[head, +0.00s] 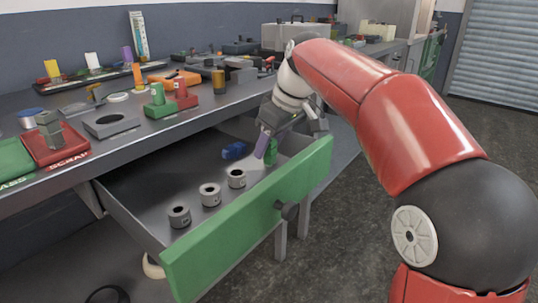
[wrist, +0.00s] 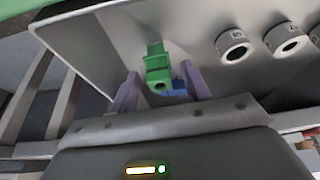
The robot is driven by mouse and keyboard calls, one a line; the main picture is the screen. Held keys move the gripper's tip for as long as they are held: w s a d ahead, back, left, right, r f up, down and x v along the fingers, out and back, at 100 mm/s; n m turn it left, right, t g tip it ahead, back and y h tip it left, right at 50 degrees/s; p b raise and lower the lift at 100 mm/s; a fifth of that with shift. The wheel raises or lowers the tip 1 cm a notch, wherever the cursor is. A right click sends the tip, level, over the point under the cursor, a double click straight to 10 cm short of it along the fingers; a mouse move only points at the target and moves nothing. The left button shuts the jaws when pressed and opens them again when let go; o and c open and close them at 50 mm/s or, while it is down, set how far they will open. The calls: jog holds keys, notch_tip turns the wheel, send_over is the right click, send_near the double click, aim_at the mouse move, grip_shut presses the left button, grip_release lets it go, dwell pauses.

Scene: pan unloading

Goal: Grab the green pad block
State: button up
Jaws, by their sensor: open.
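The green pad block (wrist: 157,66) lies in the open drawer and shows between the two purple fingers of my gripper (wrist: 160,76) in the wrist view. A gap shows on each side of it, and the fingers are open. In the head view the green block (head: 271,152) is partly hidden behind my gripper (head: 265,148), which reaches down into the drawer's far right part. I cannot tell how far the fingertips are above the drawer floor.
A blue block (head: 234,151) lies just left of my gripper; it also shows in the wrist view (wrist: 178,88). Several grey ring-shaped parts (head: 210,194) stand along the drawer (head: 250,224). The workbench (head: 205,113) above holds many parts and trays.

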jog(key=shift+x, duration=1.05)
jog(key=c, duration=1)
jog(key=shift+o, duration=0.2)
jog(key=shift+r, duration=0.1)
jog(key=shift+r, duration=0.1)
